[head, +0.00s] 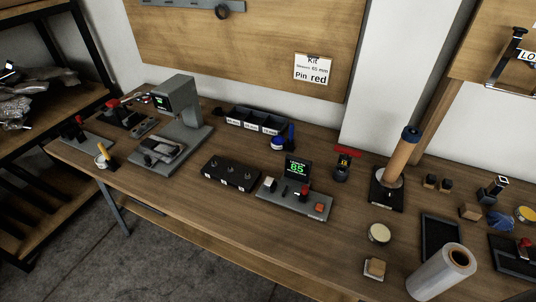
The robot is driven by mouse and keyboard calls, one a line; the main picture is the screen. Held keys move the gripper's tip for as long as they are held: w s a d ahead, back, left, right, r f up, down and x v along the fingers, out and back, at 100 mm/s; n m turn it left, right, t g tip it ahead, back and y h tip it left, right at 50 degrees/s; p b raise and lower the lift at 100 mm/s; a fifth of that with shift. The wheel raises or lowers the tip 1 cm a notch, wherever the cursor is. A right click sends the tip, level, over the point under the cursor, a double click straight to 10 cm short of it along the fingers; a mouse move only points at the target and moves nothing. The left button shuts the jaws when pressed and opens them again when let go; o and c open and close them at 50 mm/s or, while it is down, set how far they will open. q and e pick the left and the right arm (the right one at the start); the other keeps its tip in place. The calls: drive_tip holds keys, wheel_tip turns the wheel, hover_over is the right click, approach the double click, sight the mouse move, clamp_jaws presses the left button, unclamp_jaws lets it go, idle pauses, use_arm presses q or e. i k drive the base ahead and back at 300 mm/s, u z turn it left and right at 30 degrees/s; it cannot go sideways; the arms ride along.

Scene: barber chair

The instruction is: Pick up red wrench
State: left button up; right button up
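I cannot make out a red wrench for certain. A small tool with a wide red top (348,151) stands on the workbench (185,215), right of the middle. It has a dark body with a yellow mark, and I cannot tell whether it is a wrench. Another small red piece (112,104) lies at the bench's left end, by a dark fixture. Neither of my grippers is in view.
A grey machine (177,115) stands on the left of the bench. A control box (296,204) with a green "85" display (297,170) is mid-bench. A tall brown roll (403,155) and a clear film roll (440,272) stand at right. Shelves (45,165) are at left.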

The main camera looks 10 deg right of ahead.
sight(345, 160)
drive_tip(key=z, duration=2.75)
drive_tip(key=k, duration=1.1)
drive_tip(key=u, duration=0.75)
